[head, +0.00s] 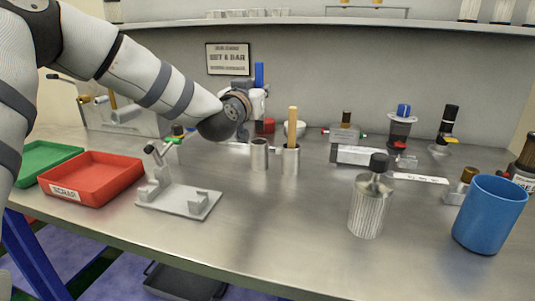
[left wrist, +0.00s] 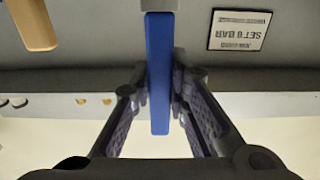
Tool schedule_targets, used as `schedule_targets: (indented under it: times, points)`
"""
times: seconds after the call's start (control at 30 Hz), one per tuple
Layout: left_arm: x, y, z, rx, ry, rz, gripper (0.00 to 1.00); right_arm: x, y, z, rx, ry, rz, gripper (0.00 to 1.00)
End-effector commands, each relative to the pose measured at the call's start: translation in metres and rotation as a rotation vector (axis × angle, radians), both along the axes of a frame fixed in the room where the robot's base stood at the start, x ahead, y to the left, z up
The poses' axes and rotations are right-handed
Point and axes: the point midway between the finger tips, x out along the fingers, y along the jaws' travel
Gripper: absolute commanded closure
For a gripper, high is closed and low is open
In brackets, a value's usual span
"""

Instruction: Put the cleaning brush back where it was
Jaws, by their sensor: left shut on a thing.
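The cleaning brush appears to be the tool with a flat blue handle (head: 259,75). My left gripper (head: 258,98) is shut on the blue handle, which stands about upright. In the left wrist view the handle (left wrist: 158,75) lies between both finger pads, with a grey part at the picture's top edge; bristles are not visible. The gripper is at the rear of the bench, above a metal cup (head: 259,155) with no handle standing out of it. A second metal cup (head: 290,163), beside it on the right, holds a wooden handle (head: 293,125). My right gripper is not in view.
A red tray (head: 112,170), a green tray (head: 45,152) and a grey fixture (head: 180,200) stand left. A knurled cylinder (head: 366,212) and a blue cup (head: 490,215) stand front right. The bench middle front is clear. A shelf (head: 330,21) runs above.

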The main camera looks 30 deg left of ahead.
Motion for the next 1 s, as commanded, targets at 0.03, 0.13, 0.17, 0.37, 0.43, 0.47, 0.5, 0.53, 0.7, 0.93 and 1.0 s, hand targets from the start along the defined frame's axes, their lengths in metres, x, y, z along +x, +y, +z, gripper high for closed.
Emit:
schedule_targets:
  times: [0.03,0.13,0.17,0.37,0.43,0.47,0.5,0.53,0.7,0.93,1.0]
  points:
    - [0.0,0.0,-0.01,-0.005,0.007,0.0,1.0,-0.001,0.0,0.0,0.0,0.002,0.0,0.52]
    - [0.0,0.001,-0.037,-0.006,0.01,0.001,1.0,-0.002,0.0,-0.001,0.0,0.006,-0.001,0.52]
    - [0.0,0.0,-0.044,-0.005,0.01,0.0,1.0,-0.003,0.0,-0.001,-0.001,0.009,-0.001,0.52]
    - [0.0,0.0,-0.074,-0.003,0.009,0.001,1.0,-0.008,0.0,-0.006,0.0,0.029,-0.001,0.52]
    - [0.0,0.0,-0.088,-0.003,0.012,0.001,1.0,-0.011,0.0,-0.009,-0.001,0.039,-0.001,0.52]
    - [0.0,0.001,-0.094,-0.003,0.013,0.001,1.0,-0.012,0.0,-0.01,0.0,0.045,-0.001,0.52]
    - [0.0,0.001,-0.101,-0.003,0.012,0.002,1.0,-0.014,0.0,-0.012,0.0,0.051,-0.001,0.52]
    - [0.0,0.001,-0.104,-0.003,0.011,0.001,1.0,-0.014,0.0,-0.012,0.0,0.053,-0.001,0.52]
    - [-0.001,0.0,-0.101,-0.002,0.004,0.001,1.0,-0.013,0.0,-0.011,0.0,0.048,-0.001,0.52]
    - [-0.001,0.0,-0.102,-0.003,0.002,0.001,0.67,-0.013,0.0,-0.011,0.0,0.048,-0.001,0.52]
    - [-0.001,0.0,-0.102,-0.002,0.003,0.001,0.65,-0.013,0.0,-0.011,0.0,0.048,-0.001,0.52]
